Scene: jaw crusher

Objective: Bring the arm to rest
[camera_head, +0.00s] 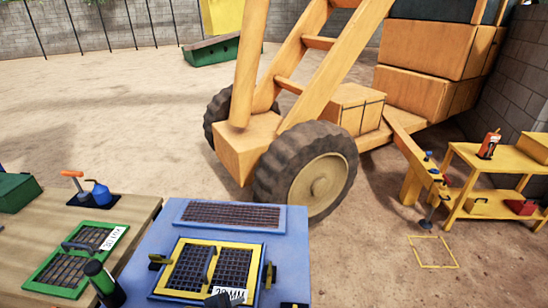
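Neither of my grippers can be made out in the head view. A small dark shape (220,299) cuts in at the bottom edge, in front of a white size label on the blue bench. I cannot tell what it belongs to. The blue bench (290,230) carries a yellow-framed mesh screen (209,269) with a dark handle and a latch at each side. Behind that screen lies a blue-framed grate (230,214).
A wheeled orange machine (245,150) stands behind. A yellow shelf (490,160) is at right. Sandy floor lies open at back left.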

